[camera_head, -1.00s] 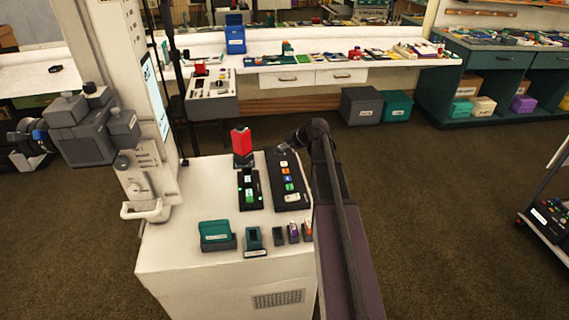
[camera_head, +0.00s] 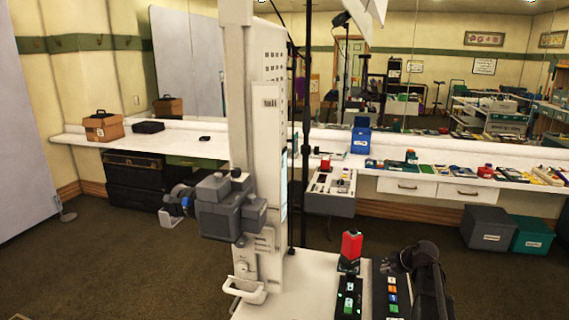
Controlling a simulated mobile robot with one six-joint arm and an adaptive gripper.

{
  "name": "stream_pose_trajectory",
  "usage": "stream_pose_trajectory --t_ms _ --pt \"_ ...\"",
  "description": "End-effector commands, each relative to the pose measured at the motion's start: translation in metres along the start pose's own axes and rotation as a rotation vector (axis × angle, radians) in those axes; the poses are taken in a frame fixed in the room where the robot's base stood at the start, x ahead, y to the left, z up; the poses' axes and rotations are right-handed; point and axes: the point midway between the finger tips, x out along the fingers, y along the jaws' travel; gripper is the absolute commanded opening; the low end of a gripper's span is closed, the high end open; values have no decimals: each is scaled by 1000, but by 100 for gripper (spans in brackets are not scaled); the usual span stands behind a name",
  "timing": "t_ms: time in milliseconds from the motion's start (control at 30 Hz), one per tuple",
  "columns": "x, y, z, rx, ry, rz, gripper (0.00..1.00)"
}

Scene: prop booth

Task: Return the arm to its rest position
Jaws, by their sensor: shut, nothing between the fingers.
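My arm shows at the lower right as a dark, bent shape beside the white cart (camera_head: 300,290). My gripper (camera_head: 386,264) is at its end, pointing left over the far end of the dark button panel (camera_head: 391,295). It is small and dark here, shut and empty. The lower part of my arm runs out of the bottom of the picture.
A white column (camera_head: 262,130) with a grey device head (camera_head: 228,205) stands left of my arm. A red-topped block (camera_head: 351,245) stands close to my gripper on the cart. A long white counter (camera_head: 230,150) runs behind; carpet lies open at left.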

Motion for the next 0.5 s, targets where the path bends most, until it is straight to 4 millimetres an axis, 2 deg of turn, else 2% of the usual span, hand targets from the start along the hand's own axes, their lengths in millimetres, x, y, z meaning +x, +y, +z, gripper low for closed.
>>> stream_pose_trajectory --t_ms 33,200,500 --pt "-4 -16 -11 36 -16 -27 0" --pt "-8 -62 -34 196 -95 -106 0" --pt "-26 -138 -64 483 -286 -180 0"
